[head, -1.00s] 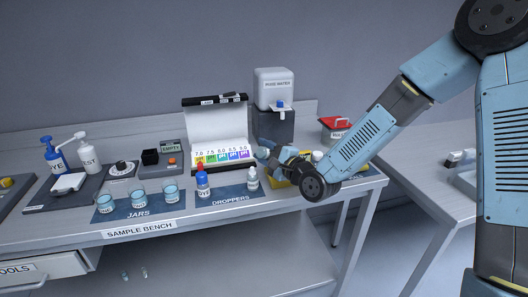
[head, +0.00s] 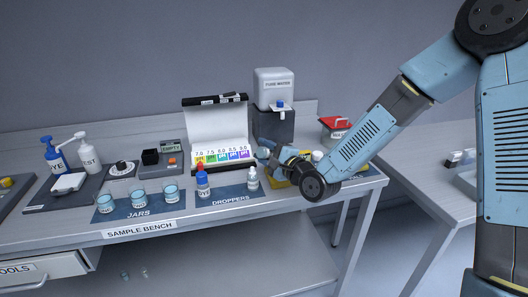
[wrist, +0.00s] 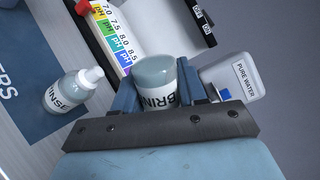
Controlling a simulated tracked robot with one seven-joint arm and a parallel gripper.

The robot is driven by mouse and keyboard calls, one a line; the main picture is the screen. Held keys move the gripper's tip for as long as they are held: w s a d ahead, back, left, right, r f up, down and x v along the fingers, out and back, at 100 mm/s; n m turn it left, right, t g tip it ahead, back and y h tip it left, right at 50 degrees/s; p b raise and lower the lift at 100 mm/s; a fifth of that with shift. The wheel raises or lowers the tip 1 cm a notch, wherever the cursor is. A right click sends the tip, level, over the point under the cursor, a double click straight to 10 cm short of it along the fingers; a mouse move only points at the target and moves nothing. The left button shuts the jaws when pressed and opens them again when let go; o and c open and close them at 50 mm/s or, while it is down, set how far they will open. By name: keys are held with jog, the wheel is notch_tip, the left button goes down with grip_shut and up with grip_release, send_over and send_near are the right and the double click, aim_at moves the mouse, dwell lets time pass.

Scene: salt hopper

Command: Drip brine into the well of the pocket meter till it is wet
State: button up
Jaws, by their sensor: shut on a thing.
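My gripper (wrist: 157,90) is shut on a bottle labelled BRINE (wrist: 154,74), with one finger on each side of it. Its rounded, grey-blue translucent end shows; the other end is hidden behind my gripper. In the head view my gripper (head: 266,153) is over the back right of the bench, in front of the pure water dispenser, and the brine bottle is hard to make out there. A yellow thing (head: 279,183) lies below my wrist, mostly hidden by my arm. I cannot tell whether it is the pocket meter, and no well shows.
The RINSE bottle (head: 252,179) and a blue, red-capped DYE bottle (head: 203,183) stand on the DROPPERS mat (head: 232,191). A pH colour chart box (head: 217,114) is open behind. The pure water dispenser (head: 274,90) stands close by. Three jars stand at left.

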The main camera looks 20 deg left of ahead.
jog(key=n, duration=0.3)
jog(key=r+n, duration=0.1)
jog(key=n, duration=0.1)
jog(key=shift+r+n, duration=0.2)
jog(key=shift+n, duration=0.2)
jog(key=n, duration=0.2)
jog(key=r+n, duration=0.1)
jog(key=n, duration=0.2)
jog(key=shift+r+n+h, duration=0.15)
jog(key=shift+n+h, duration=0.15)
jog(key=n, duration=0.2)
jog(key=r+n, duration=0.1)
jog(key=n, duration=0.2)
jog(key=shift+r, duration=0.1)
jog(key=n, duration=0.2)
jog(key=r+n, duration=0.1)
jog(key=n, duration=0.2)
jog(key=shift+n+h, duration=0.3)
